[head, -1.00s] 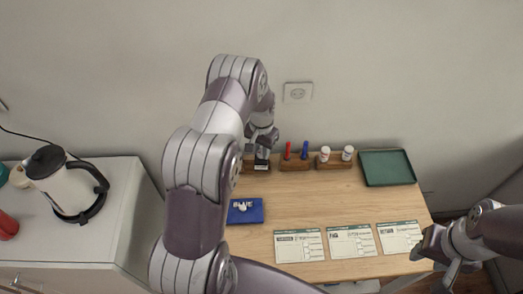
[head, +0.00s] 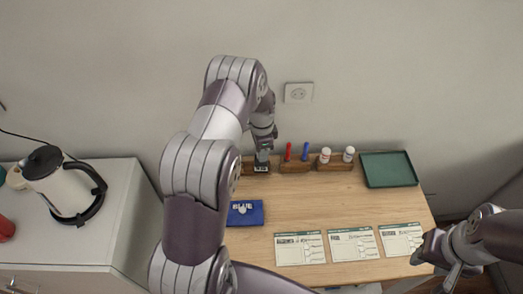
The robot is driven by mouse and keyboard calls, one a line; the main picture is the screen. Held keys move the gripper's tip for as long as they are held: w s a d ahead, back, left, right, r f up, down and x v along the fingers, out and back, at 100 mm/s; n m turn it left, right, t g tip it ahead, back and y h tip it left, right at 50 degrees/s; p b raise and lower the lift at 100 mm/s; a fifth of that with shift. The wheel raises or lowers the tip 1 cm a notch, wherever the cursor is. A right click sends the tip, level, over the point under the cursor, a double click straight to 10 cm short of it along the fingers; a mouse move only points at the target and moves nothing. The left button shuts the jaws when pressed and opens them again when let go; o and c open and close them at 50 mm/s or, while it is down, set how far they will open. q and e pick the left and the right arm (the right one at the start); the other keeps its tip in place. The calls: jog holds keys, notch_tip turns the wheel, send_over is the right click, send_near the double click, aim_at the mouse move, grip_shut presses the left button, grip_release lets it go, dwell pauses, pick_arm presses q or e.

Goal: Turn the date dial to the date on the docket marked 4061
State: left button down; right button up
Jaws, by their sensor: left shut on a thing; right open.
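My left gripper (head: 263,146) is at the back of the wooden counter, shut on a small grey and dark stamp-like thing (head: 262,160) at the left wooden holder. I cannot tell whether this thing is still seated in the holder, and its dial and date are too small to read. Three dockets lie in a row near the front: a left one (head: 299,258), a middle one (head: 353,254) and a right one (head: 401,247). Their numbers and dates are too small to read. My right gripper (head: 432,264) is open and empty beyond the counter's right front corner.
A blue pad marked BLUE (head: 245,217) lies left, beside my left arm. Holders with red (head: 288,152) and blue (head: 306,151) sticks and white-capped bottles (head: 325,156) stand at the back. A green tray (head: 389,170) is back right. The counter's middle is clear.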

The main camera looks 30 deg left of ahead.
pick_arm(q)
jog(key=shift+m, duration=0.3)
jog(key=c, duration=0.8)
grip_release()
jog(key=shift+c, duration=0.2)
notch_tip(320, 180, up, 13)
jog(key=b, duration=0.2)
jog(key=shift+f, duration=0.15)
